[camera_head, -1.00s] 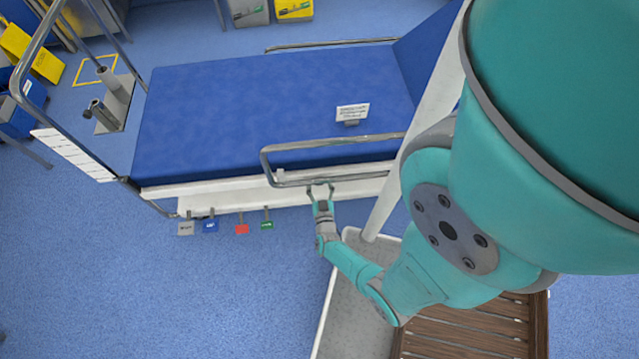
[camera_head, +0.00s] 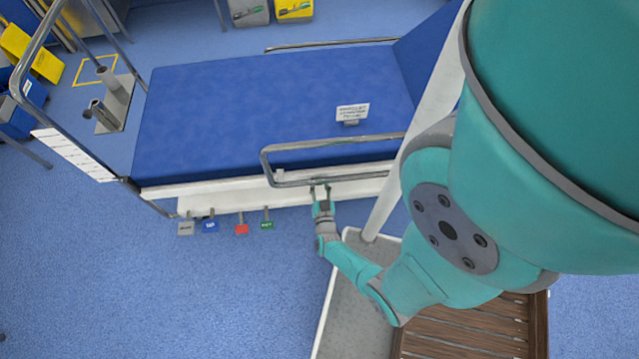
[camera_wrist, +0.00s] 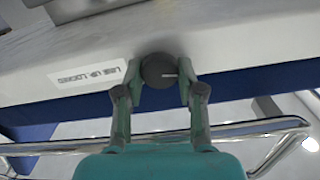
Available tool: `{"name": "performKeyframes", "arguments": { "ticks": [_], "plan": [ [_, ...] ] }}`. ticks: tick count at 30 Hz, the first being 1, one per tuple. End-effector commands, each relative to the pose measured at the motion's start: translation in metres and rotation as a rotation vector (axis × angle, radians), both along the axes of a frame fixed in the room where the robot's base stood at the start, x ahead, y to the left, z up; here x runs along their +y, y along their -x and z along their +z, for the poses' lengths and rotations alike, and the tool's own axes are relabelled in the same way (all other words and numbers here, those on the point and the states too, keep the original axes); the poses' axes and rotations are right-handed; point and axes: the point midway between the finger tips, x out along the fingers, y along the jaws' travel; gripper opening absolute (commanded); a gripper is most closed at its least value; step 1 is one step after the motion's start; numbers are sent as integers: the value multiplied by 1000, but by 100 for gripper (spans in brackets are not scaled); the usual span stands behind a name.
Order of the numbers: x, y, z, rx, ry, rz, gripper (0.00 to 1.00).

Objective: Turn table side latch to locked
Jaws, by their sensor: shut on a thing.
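The side latch is a dark round knob (camera_wrist: 158,71) with a pale line on its face, on the white side of the operating table (camera_wrist: 215,45). In the wrist view my gripper (camera_wrist: 160,80) has one finger on each side of the knob, shut on it. The pale line points to the right in that view. A white label (camera_wrist: 87,74) with upside-down lettering about locking sits beside the knob. In the head view my gripper (camera_head: 319,190) is at the table's near side, under the side rail (camera_head: 335,183); the knob is too small to make out there.
The metal rail (camera_wrist: 255,127) also crosses the wrist view close to my fingers. Several coloured tags (camera_head: 241,229) hang along the table's lower near edge to the left. A small white sign (camera_head: 352,112) stands on the blue mattress (camera_head: 250,110). The floor left of my arm is clear.

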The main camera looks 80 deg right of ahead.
Motion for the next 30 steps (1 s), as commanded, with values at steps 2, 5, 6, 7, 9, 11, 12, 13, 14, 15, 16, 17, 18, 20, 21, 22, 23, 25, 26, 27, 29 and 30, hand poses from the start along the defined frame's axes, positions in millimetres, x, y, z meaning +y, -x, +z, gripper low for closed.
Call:
{"name": "performKeyframes", "arguments": {
  "ticks": [2,5,6,7,9,11,12,13,14,15,16,17,18,20,21,22,23,25,26,27,29,30],
  "plan": [
    [0,0,0,-58,-23,-1,3],
    [-1,1,0,-143,-58,-1,3],
    [-1,1,0,-177,-72,-1,3],
    [-1,1,0,-204,-83,-1,3],
    [-1,1,0,-265,-109,-1,3],
    [-1,1,0,-318,-131,-1,3],
    [-1,1,0,-353,-145,-1,3],
    [-1,1,0,-380,-156,-1,3],
    [-1,1,0,-406,-167,-1,3],
    [-1,1,0,-441,-182,-1,3],
    [-1,1,-1,-468,-193,-1,3],
    [-1,2,-1,-493,-204,0,3],
    [-1,2,-1,-529,-219,0,3],
    [-1,2,-1,-581,-241,-1,3],
    [-1,2,-1,-617,-256,-1,3],
    [-1,2,-1,-643,-266,-1,3],
    [-1,2,-1,-669,-277,-1,3],
    [-1,2,-2,-731,-303,-1,3],
    [-1,2,-2,-757,-313,-1,3],
    [-1,2,-2,-793,-328,-1,3],
    [-1,2,-2,-845,-350,-1,3],
    [-1,3,-2,-880,-364,-1,3]
  ]
}}
